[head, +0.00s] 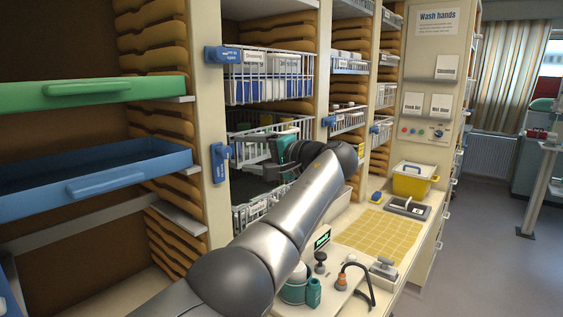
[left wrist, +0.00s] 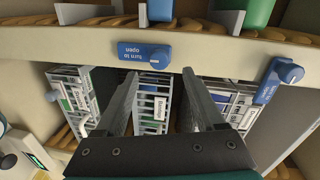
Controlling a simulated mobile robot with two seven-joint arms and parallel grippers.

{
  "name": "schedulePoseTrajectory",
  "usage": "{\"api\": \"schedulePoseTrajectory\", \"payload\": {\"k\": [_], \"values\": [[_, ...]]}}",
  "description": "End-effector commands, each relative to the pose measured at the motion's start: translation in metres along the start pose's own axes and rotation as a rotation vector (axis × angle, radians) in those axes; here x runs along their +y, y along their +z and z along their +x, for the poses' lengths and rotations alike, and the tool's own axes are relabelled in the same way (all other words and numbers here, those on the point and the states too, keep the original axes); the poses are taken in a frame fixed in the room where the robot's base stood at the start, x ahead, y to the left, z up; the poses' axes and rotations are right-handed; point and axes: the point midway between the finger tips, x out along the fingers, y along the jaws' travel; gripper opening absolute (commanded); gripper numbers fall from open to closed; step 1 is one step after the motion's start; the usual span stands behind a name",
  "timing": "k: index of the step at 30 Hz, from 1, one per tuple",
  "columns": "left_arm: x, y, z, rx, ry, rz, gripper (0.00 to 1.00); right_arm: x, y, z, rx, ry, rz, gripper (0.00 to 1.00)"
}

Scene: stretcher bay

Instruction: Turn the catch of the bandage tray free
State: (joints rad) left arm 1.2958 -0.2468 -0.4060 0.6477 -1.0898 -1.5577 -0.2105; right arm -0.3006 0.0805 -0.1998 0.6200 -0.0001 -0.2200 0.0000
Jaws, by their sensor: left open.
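Wire trays stand in the cabinet, with blue catches on the cream post. The upper catch (head: 225,54) lies level, reaching over the edge of the top wire tray (head: 268,88). The middle catch (head: 220,162) stands upright along the post. My left gripper (head: 246,157) is open and empty in front of the middle wire tray, just right of this catch. In the left wrist view the same catch (left wrist: 145,55), lettered "turn to open", lies just beyond my fingertips (left wrist: 160,72), apart from them. The middle tray's label (left wrist: 158,108) is too small to read surely. My right gripper is out of view.
A green tray (head: 90,93) and a blue tray (head: 100,178) jut out at the left. More wire trays with catches (head: 328,121) stand to the right. The counter below holds a yellow mat (head: 375,236), a yellow box (head: 414,180) and small devices.

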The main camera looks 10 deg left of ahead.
Motion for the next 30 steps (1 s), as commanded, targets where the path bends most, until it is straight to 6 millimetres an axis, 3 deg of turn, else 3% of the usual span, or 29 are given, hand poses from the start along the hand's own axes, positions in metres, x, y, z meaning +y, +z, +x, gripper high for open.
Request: {"api": "schedulePoseTrajectory", "payload": {"k": [1, 6, 12, 18, 30], "values": [[0.003, -0.001, -0.016, 0.007, 0.000, -0.003, 0.71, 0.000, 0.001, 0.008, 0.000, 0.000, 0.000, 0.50], [0.003, -0.001, -0.054, 0.006, 0.001, -0.002, 0.71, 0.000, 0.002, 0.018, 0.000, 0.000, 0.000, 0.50], [0.001, -0.001, -0.084, 0.003, -0.001, 0.000, 0.71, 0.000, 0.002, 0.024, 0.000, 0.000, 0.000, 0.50], [0.000, 0.000, -0.093, 0.002, -0.001, 0.000, 0.71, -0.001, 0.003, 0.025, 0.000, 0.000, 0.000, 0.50], [0.000, -0.001, -0.093, 0.003, -0.001, 0.000, 0.71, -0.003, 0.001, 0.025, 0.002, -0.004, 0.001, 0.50]]}}
